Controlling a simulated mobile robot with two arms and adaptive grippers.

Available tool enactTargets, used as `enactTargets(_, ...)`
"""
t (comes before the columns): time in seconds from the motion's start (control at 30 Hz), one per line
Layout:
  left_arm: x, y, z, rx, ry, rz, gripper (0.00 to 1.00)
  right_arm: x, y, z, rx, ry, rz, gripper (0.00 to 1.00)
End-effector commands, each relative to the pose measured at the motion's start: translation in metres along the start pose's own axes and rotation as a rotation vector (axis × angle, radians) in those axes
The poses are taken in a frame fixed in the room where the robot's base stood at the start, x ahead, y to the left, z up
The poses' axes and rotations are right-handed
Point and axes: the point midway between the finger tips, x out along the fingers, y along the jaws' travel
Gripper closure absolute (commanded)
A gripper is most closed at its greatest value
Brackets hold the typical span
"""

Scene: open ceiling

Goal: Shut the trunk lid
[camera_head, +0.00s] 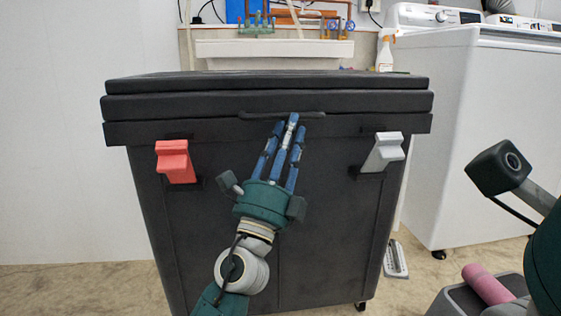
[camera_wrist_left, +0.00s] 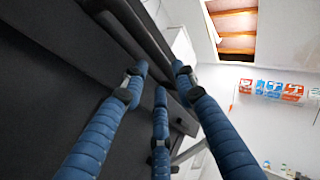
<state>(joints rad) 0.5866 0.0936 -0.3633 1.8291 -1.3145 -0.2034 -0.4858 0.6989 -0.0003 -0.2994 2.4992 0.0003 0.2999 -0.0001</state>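The black trunk (camera_head: 220,215) stands in the middle of the head view, its front facing me. Its black lid (camera_head: 180,103) lies level across the top, with thin dark seams along the front; I cannot tell whether a small gap remains. A dark handle bar (camera_head: 255,115) runs along the lid's front edge. My left gripper (camera_head: 289,122) is open, its blue fingers extended upward in front of the trunk, fingertips at or near the handle; contact is unclear. In the left wrist view the fingers (camera_wrist_left: 160,76) are spread beside the dark trunk, holding nothing.
A red latch (camera_head: 176,161) and a grey latch (camera_head: 383,152) stick out from the trunk's front. A white washer (camera_head: 485,130) stands at the right. A spray bottle (camera_head: 386,50) stands behind the trunk. Bare floor (camera_head: 70,290) lies at the left.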

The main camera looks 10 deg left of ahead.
Motion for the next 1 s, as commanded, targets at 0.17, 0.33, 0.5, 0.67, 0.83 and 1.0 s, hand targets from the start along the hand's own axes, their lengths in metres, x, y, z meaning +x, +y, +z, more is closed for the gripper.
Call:
enactTargets(0.17, -0.041, 0.002, -0.001, -0.006, -0.001, 0.006, 0.72, 0.0, 0.0, -0.001, 0.0, 0.001, -0.001, 0.03)
enactTargets(0.33, -0.062, 0.001, -0.002, 0.002, 0.004, 0.003, 0.72, 0.001, 0.0, -0.001, 0.0, 0.002, -0.001, 0.03)
enactTargets(0.5, -0.081, 0.001, -0.002, 0.003, 0.006, 0.002, 0.72, 0.001, 0.0, -0.001, 0.0, 0.002, -0.001, 0.03)
enactTargets(0.67, -0.089, 0.0, -0.002, -0.001, 0.005, 0.001, 0.72, 0.001, 0.0, -0.001, 0.0, 0.002, -0.001, 0.03)
enactTargets(0.83, -0.091, 0.0, -0.002, -0.003, 0.004, 0.0, 0.72, 0.001, 0.0, -0.001, 0.0, 0.002, -0.001, 0.03)
enactTargets(1.0, -0.09, 0.0, -0.002, -0.003, 0.004, 0.0, 0.72, 0.001, 0.0, -0.001, 0.0, 0.002, -0.001, 0.03)
